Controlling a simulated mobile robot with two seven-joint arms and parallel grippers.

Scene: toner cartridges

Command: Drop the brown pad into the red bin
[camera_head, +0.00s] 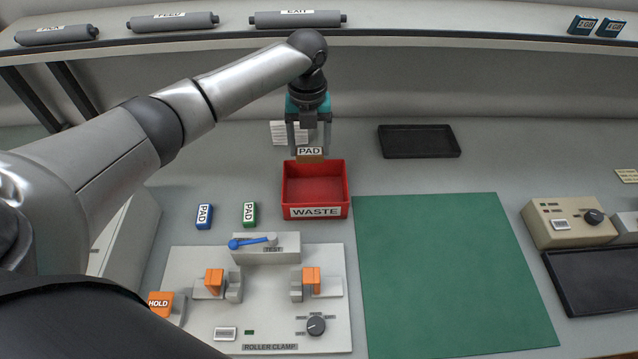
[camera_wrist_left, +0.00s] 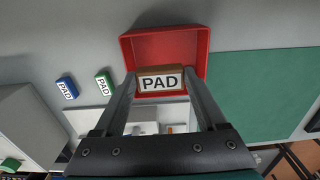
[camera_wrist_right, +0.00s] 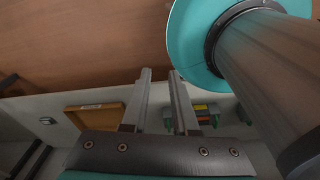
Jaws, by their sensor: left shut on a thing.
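The brown pad (camera_head: 310,157) has a white PAD label and is held between the fingers of my left gripper (camera_head: 309,148). The left wrist view also shows the pad (camera_wrist_left: 160,70) between both fingertips. In the head view the pad appears at the back rim of the red bin (camera_head: 315,189), which is labelled WASTE and looks empty. In the left wrist view the bin (camera_wrist_left: 203,52) lies beyond the pad, which overlaps its near part. I cannot tell the pad's exact height above the bin. My right gripper (camera_wrist_right: 160,75) shows only in its wrist view, fingers apart with nothing between them.
A blue pad (camera_head: 204,216) and a green pad (camera_head: 249,213) stand left of the bin. The roller clamp fixture (camera_head: 285,335) is in front, a green mat (camera_head: 450,270) to the right. A black tray (camera_head: 419,141) lies behind the mat. White stacked items (camera_head: 280,133) are behind the gripper.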

